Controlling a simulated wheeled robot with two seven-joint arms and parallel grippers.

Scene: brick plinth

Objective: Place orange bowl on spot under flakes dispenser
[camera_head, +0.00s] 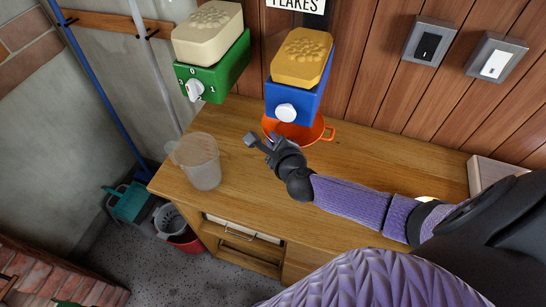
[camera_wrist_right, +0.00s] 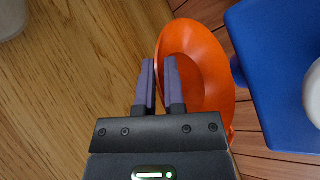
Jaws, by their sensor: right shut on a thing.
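The orange bowl (camera_head: 316,134) sits on the wooden counter below the blue flakes dispenser (camera_head: 295,101), which hangs on the plank wall under a sign reading FLAKES. The dispenser hides part of the bowl in the head view. My right gripper (camera_head: 262,143) is at the bowl's near left side. In the right wrist view the gripper's fingers (camera_wrist_right: 159,85) are shut on the near rim of the bowl (camera_wrist_right: 200,65), and the blue dispenser (camera_wrist_right: 275,70) is beside it. I cannot tell whether the bowl touches the counter. My left gripper is not in view.
A green dispenser (camera_head: 215,75) hangs to the left of the blue one. A clear pitcher (camera_head: 203,165) stands on the counter (camera_head: 250,205) at the left. Two wall switches (camera_head: 430,42) are at the upper right. The counter front is mostly clear.

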